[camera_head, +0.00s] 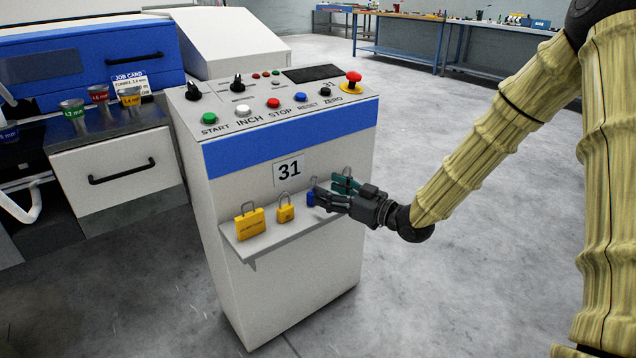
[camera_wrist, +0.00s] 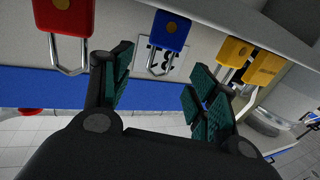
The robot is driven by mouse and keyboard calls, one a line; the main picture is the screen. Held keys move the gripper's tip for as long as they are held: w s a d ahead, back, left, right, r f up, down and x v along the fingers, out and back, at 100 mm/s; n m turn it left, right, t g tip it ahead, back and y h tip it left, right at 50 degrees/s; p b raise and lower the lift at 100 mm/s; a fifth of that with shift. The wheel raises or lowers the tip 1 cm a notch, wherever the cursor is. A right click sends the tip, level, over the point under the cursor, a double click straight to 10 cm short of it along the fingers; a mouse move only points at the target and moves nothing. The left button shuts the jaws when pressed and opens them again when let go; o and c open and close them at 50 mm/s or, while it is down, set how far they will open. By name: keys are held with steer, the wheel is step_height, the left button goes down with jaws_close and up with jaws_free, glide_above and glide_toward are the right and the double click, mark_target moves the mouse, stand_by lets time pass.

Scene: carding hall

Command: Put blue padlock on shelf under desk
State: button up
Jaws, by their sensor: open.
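The blue padlock (camera_head: 311,198) stands on a small white ledge (camera_head: 262,241) on the front of the control desk (camera_head: 219,198), mostly hidden by my gripper in the head view. In the wrist view the blue padlock (camera_wrist: 172,30) shows inverted, its shackle toward me. My gripper (camera_head: 326,193) is open at the ledge. In the wrist view its green-padded fingers (camera_wrist: 158,82) are apart on either side of the blue padlock's shackle, with a gap visible. I cannot tell whether this ledge is the shelf the task names.
Two yellow padlocks (camera_head: 250,223) (camera_head: 285,209) stand left of the blue one. A red padlock (camera_wrist: 64,18) is close on its other side. Buttons and a red emergency stop (camera_head: 354,78) top the desk. Workbenches (camera_head: 398,37) stand far back; the floor at right is clear.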

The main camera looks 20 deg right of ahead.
steer(key=p+v, duration=0.1)
steer(key=v, duration=0.5)
steer(key=shift+s, duration=0.15)
